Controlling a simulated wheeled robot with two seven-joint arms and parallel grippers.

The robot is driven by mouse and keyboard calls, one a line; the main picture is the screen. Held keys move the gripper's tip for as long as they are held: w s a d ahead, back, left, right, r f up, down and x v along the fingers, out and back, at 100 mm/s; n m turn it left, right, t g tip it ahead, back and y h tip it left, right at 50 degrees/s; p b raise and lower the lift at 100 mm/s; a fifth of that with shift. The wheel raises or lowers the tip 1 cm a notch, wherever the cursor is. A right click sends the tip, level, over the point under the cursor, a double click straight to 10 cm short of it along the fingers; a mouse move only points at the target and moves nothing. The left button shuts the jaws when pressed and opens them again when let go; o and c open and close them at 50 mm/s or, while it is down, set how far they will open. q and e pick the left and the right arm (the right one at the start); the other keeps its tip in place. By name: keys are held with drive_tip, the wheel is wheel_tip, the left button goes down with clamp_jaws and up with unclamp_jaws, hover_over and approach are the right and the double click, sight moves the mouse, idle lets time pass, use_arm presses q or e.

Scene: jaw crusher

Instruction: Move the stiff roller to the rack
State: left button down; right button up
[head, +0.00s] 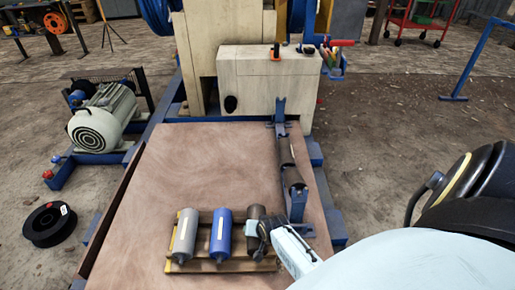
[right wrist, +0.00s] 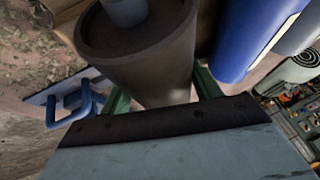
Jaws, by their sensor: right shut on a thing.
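A dark brown-black roller (head: 255,232) is at the right end of the wooden rack (head: 225,266), beside a blue roller (head: 221,235) and a grey roller (head: 185,236). My right gripper (head: 264,229) is shut on the dark roller. In the right wrist view the dark roller (right wrist: 150,50) fills the space between the green fingers, and the blue roller (right wrist: 248,40) shows close beside it. I cannot tell whether the dark roller rests on the rack or hangs just above it. My left gripper is not in view.
The brown tabletop (head: 195,165) is clear behind the rack. A pale machine block (head: 262,80) stands at the back; a motor (head: 103,118) is at left.

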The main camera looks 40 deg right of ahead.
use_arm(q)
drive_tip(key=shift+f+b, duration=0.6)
use_arm(e)
drive_tip(key=shift+w+f, duration=0.1)
drive_tip(key=shift+f, duration=0.65)
